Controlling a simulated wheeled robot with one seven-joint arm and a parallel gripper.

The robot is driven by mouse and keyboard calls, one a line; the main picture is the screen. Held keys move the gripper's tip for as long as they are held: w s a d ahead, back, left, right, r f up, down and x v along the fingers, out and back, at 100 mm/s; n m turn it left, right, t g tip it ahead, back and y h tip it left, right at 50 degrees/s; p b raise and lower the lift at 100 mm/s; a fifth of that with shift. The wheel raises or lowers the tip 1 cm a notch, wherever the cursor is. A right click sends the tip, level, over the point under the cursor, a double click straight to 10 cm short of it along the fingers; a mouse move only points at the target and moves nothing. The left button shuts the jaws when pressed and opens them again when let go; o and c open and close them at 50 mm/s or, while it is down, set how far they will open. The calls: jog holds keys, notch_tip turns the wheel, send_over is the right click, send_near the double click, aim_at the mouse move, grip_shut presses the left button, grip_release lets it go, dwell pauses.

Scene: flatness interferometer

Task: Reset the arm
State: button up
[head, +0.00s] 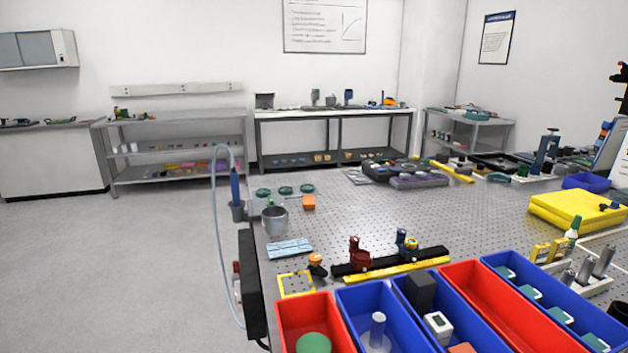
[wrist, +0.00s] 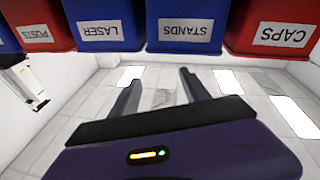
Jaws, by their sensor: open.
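My gripper (wrist: 161,76) shows in the wrist view with its two dark fingers spread apart. It is open, and nothing is between the fingers. Its purple body with a small lit indicator fills the bottom of that view. My arm and gripper do not show in the head view.
The wrist view's top edge shows bins labelled CAPS (wrist: 283,36), STANDS (wrist: 185,32), LASER (wrist: 103,29) and POSTS (wrist: 37,34). In the head view, the perforated table (head: 440,220) carries a yellow case (head: 570,207) and a metal cup (head: 275,221). Left floor is clear.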

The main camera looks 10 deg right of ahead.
jog(key=s+a+f+g+b, duration=0.1)
jog(key=s+a+f+g, duration=0.1)
jog(key=s+f, duration=0.4)
jog(key=s+a+f+m+g+y+b, duration=0.1)
jog(key=s+a+f+g, duration=0.2)
jog(key=s+f, duration=0.3)
jog(key=s, duration=0.4)
jog(key=shift+s+a+f+m+g, duration=0.15)
jog(key=shift+s+f+m+g, duration=0.15)
jog(key=shift+s, duration=0.1)
